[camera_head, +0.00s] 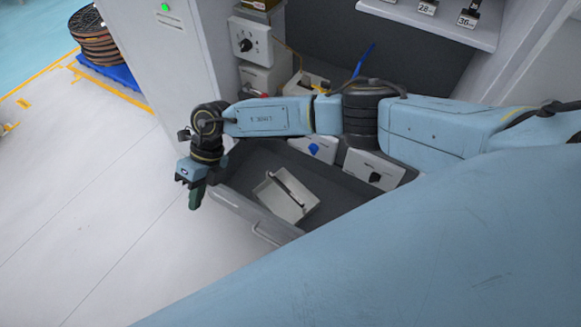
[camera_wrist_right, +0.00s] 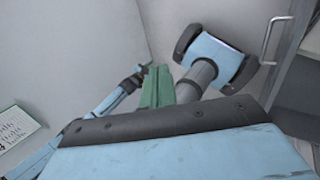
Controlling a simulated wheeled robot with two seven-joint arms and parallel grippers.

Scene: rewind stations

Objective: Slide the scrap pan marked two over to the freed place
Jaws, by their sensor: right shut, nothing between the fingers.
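No mark reading two is legible on anything in the head view, so I cannot tell which thing is the scrap pan marked two. A pale open tray (camera_head: 285,196) sits at an angle in the grey pulled-out drawer (camera_head: 330,190). My right arm reaches across the head view from the right. Its gripper (camera_head: 195,198), with green fingers, points down beyond the drawer's left end, apart from the tray, shut and empty. The green fingers also show in the right wrist view (camera_wrist_right: 157,87), with nothing between them. My left gripper is not in view.
Pale boxes with a blue knob (camera_head: 314,149) and a black knob (camera_head: 374,169) stand along the drawer's back, below my arm. A grey cabinet (camera_head: 165,55) is behind the gripper. A shelf (camera_head: 440,22) carries numbered tags.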

